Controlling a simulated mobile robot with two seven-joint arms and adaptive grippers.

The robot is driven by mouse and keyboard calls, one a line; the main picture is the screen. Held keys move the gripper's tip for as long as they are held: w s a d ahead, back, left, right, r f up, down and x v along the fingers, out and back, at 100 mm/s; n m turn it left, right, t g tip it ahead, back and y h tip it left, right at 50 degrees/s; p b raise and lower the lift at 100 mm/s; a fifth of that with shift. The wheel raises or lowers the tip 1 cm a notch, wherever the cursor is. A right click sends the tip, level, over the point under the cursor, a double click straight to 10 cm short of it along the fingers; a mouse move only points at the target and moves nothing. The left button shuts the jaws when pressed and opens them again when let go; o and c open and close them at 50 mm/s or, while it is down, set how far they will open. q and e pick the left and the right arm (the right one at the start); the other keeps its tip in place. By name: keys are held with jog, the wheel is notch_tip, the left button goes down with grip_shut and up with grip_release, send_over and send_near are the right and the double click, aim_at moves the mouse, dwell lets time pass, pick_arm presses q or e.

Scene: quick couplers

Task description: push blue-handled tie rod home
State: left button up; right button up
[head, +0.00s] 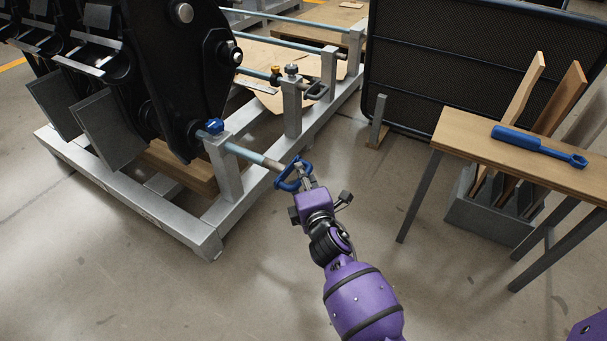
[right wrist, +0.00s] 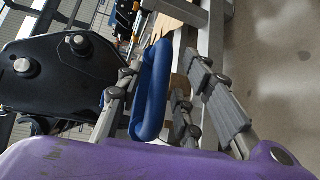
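The blue-handled tie rod (head: 255,159) is a pale, slender rod. It runs through the top of a grey upright post of the metal frame, with a blue collar (head: 213,126) by the black plate. Its blue loop handle (head: 283,184) is at its outer end, standing clear of the post. My right gripper (head: 304,180) is at this handle. In the right wrist view the loop (right wrist: 152,85) lies between the grey fingers, close to the left one. Whether the fingers are clamped on it is unclear. My left gripper is not in view.
Another rod with a dark handle (head: 318,91) lies farther back. A black mesh screen (head: 460,60) stands behind. At right, a wooden bench (head: 480,150) carries a blue tool (head: 535,142), near upright boards (head: 555,100). The floor around my arm is clear.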

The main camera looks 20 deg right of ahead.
jog(key=shift+r, duration=0.1)
jog(key=shift+c, duration=0.4)
grip_shut()
jog(key=shift+a, duration=0.1)
